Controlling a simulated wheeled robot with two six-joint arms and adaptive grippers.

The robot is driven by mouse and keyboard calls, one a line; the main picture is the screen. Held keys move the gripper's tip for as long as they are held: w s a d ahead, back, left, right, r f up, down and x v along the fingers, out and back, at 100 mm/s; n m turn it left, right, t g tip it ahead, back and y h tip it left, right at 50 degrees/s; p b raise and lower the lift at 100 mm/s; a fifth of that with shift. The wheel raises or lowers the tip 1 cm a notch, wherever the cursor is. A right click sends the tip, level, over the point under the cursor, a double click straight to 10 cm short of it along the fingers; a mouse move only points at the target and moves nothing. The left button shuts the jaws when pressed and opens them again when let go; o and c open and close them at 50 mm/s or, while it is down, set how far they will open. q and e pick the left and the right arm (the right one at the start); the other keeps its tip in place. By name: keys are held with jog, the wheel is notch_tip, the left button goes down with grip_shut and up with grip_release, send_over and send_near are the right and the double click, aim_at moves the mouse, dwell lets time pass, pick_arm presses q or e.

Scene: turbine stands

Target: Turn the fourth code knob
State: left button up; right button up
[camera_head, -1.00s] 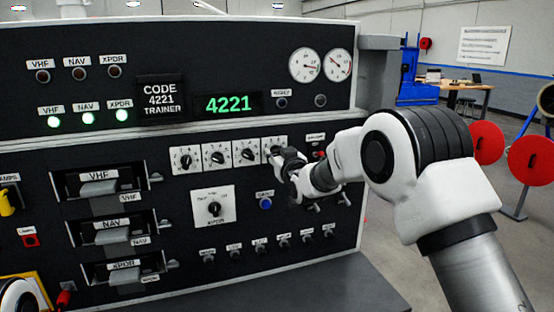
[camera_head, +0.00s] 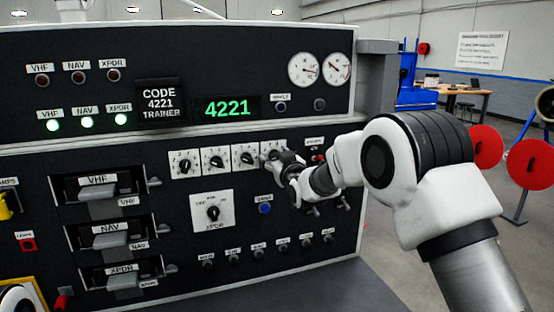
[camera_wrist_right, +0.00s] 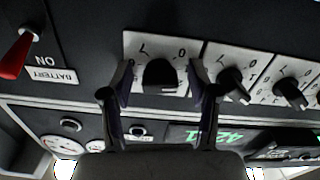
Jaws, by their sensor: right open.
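The fourth code knob (camera_wrist_right: 160,75) is a dark knob on a white dial plate (camera_wrist_right: 145,48), at the right end of the row of code knobs. In the head view my right gripper (camera_head: 270,159) covers most of it. In the right wrist view my right gripper (camera_wrist_right: 162,82) is open, with one finger on either side of the knob; small gaps seem to show, and contact cannot be told. The green display (camera_head: 227,107) reads 4221, and the placard (camera_head: 160,99) beside it reads CODE 4221 TRAINER. My left gripper is not in view.
The other code knobs (camera_head: 215,161) sit close by to the left. A red-handled battery switch (camera_wrist_right: 18,52) is beside the fourth knob. An XPDR selector (camera_head: 212,212) and a blue button (camera_head: 265,208) lie below. Three green lamps (camera_head: 87,123) are lit.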

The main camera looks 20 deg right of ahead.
jog(key=s, duration=1.2)
jog(key=shift+d, duration=0.2)
